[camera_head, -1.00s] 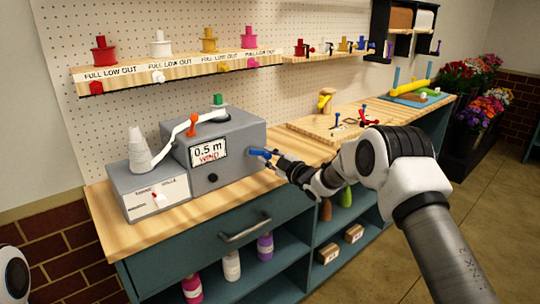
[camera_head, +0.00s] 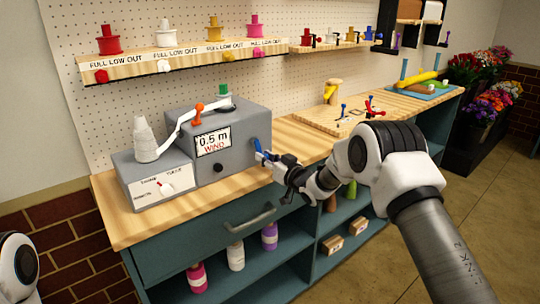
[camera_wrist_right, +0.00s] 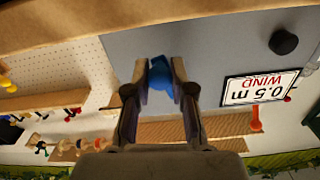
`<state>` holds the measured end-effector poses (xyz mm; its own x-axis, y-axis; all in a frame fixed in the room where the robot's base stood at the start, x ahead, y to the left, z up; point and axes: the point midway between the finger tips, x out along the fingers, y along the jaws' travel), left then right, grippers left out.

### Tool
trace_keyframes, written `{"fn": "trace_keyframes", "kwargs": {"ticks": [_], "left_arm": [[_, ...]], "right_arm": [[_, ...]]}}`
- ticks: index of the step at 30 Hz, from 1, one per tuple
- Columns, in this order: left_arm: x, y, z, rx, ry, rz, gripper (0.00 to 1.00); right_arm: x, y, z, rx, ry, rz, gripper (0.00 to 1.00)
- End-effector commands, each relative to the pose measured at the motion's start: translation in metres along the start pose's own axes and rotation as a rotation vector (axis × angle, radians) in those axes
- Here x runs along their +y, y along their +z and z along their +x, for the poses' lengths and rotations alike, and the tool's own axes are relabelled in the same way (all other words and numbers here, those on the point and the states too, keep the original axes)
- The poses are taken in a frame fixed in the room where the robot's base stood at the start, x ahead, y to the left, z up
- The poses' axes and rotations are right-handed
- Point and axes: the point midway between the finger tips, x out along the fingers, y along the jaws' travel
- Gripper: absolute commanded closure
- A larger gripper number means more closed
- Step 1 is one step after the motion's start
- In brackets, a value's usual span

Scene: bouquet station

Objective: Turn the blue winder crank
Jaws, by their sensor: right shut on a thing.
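The grey winder box (camera_head: 230,120) stands on the wooden bench, with a display (camera_head: 213,141) reading "0.5 m WIND". The blue crank (camera_head: 259,149) is on its right side. My right gripper (camera_head: 268,158) is at the crank and shut on it. In the right wrist view the blue crank (camera_wrist_right: 160,76) sits between the two fingertips of my right gripper (camera_wrist_right: 160,72), and that view is upside down. The crank's far part is hidden by the fingers. My left gripper is not in view; only a white arm part shows at the lower left.
A white cone spool (camera_head: 146,140) stands on a grey switch box (camera_head: 155,180) left of the winder. A shelf of coloured spools (camera_head: 185,55) hangs above. A drawer handle (camera_head: 250,218) sticks out below the bench. A wooden board (camera_head: 335,119) lies to the right.

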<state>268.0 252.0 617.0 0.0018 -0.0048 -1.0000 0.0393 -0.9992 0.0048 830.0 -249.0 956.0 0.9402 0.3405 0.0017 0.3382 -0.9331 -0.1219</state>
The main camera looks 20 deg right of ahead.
Motion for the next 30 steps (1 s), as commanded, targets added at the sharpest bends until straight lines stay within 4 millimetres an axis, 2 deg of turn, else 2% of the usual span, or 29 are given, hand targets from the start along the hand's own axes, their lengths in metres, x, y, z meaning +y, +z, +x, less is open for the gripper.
{"fn": "trace_keyframes", "kwargs": {"ticks": [1, 15, 22, 30], "left_arm": [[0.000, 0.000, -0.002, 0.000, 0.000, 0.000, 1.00], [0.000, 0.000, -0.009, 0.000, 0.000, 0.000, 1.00], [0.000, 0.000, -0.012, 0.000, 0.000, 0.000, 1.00], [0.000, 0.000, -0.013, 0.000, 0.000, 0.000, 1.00]], "right_arm": [[-0.005, -0.005, 0.002, 0.008, -0.006, 0.036, 1.00], [-0.023, -0.005, 0.002, 0.008, -0.008, 0.444, 1.00], [-0.028, -0.006, 0.002, 0.009, -0.008, 0.565, 1.00], [-0.029, -0.007, 0.002, 0.011, -0.008, 0.622, 1.00]]}}
